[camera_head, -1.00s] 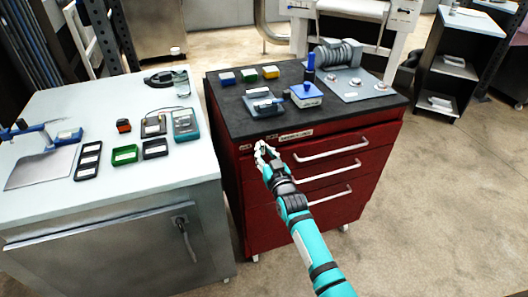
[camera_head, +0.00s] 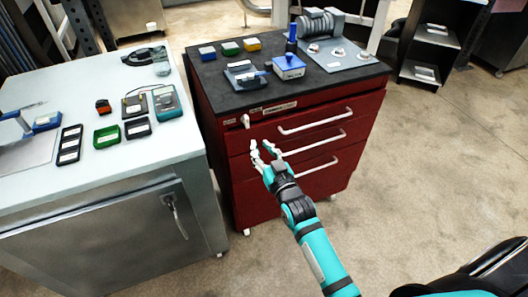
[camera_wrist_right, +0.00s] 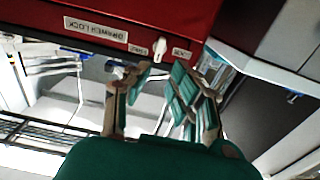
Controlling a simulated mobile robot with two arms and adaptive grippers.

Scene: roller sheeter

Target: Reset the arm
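My right gripper (camera_head: 263,147) is in front of the red drawer cabinet (camera_head: 232,170), below its top edge. Its fingers are spread with nothing between them; in the right wrist view the gripper (camera_wrist_right: 165,85) also shows open and empty. A small white lock knob (camera_head: 245,121) sits on the cabinet's upper front, just above and left of the fingers and apart from them. The knob (camera_wrist_right: 159,47) also shows in the right wrist view, beside a "DRAWER LOCK" label (camera_wrist_right: 95,30). All drawers look shut. My left gripper is not in view.
A pale workbench (camera_head: 120,165) with several small trays and a teal meter (camera_head: 166,102) stands at the left. The cabinet's black top holds coloured boxes, a blue device (camera_head: 289,67) and a roller machine (camera_head: 320,25). Open concrete floor (camera_head: 430,150) lies to the right.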

